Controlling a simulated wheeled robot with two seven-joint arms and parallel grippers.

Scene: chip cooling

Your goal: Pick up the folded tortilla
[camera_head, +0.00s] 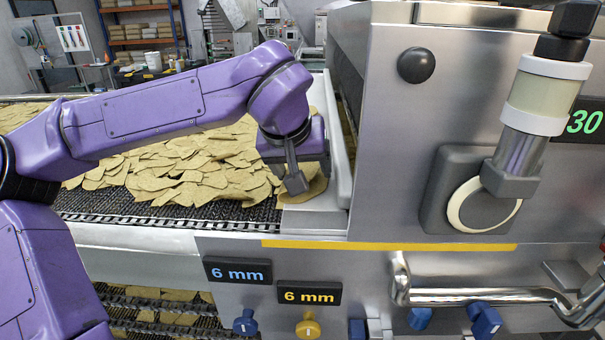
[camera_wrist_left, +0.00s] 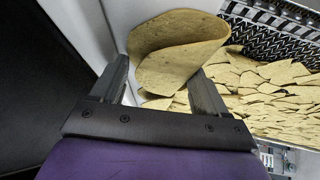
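My right gripper is not seen in either view.
Many flat tortilla pieces (camera_head: 185,165) cover the dark mesh conveyor (camera_head: 130,207) left of the gripper. A white side wall (camera_head: 341,150) and a large steel machine housing (camera_head: 395,130) stand close on the right. A silver bar handle (camera_head: 480,296) juts out at lower right.

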